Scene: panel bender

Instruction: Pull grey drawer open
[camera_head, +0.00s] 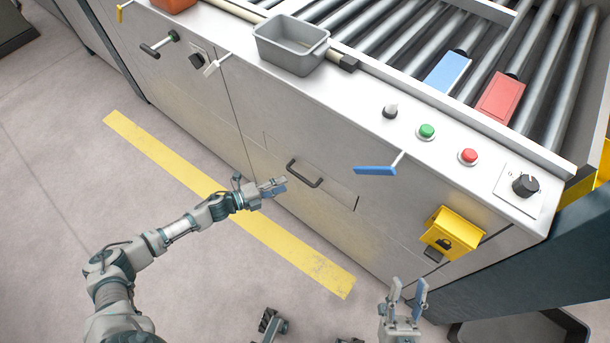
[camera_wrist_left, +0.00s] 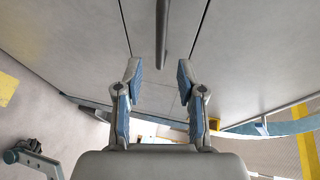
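The grey drawer (camera_head: 335,188) is set in the grey front panel of the machine and sits flush with it. Its dark bar handle (camera_head: 305,174) runs slantwise across its front. In the left wrist view the handle (camera_wrist_left: 162,38) points down toward the gap between my fingers. My left gripper (camera_head: 273,187) is just left of the handle in the head view. Its two blue-padded fingers (camera_wrist_left: 160,78) are spread, with nothing between them. My right gripper (camera_head: 408,291) is low at the bottom right, fingers apart and empty, away from the drawer.
A blue lever (camera_head: 375,171) sticks out right of the drawer. A yellow lock box (camera_head: 452,233) is farther right. A grey bin (camera_head: 290,46), a green button (camera_head: 425,131) and a red button (camera_head: 468,156) are on the top ledge. The floor has a yellow stripe (camera_head: 160,153).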

